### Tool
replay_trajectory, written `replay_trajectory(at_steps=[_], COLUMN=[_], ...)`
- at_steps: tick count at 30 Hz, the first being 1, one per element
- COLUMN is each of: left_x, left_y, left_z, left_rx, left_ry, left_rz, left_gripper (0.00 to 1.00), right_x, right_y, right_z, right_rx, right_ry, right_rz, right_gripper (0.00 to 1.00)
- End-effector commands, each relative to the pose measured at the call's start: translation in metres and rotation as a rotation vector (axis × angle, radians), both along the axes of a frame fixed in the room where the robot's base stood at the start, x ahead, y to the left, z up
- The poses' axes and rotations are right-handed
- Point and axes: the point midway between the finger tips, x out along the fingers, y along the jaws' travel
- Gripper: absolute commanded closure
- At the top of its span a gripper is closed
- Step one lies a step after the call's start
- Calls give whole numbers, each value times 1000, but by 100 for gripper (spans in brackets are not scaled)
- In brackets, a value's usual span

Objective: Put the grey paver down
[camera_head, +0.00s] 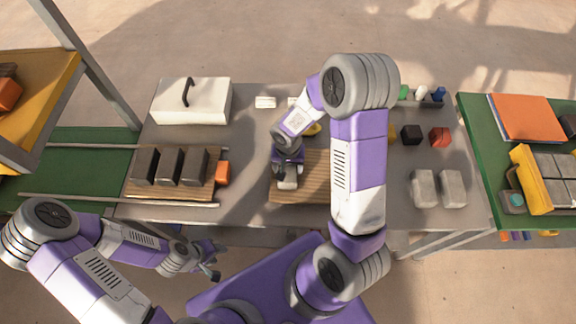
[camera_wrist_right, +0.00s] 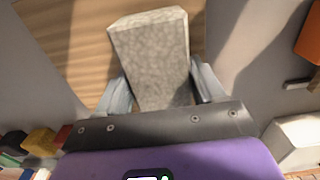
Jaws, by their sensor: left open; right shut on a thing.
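The grey paver (camera_head: 287,184) is a light, speckled block at the left part of the middle wooden board (camera_head: 312,194). My right gripper (camera_head: 288,170) is shut on it from above. In the right wrist view the paver (camera_wrist_right: 152,58) sits between the two fingers, with the board's wood grain (camera_wrist_right: 75,35) beyond it. I cannot tell whether the paver touches the board. My left gripper (camera_head: 211,263) is open and empty, in front of the table's near edge.
Three dark blocks (camera_head: 170,166) stand on another wooden board to the left, with an orange block (camera_head: 222,173) beside them. Two light pavers (camera_head: 438,189) stand on the right. A white lidded box (camera_head: 192,102) is at the back left. My right arm hides part of the table.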

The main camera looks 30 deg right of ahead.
Motion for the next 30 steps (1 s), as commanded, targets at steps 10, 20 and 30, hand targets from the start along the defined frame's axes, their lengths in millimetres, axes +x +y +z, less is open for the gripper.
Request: replay_trajectory(at_steps=[10,20,30], left_x=[0,0,0], left_y=[0,0,0], left_z=[-2,4,20], left_rx=[0,0,0], left_ry=[0,0,0], left_rz=[0,0,0], left_gripper=[57,57,57], right_x=[0,1,1], right_y=[0,0,0], right_z=[-2,9,82], right_rx=[0,0,0], right_ry=[1,-2,-4], right_rz=[0,-1,-1], right_gripper=[6,6,6])
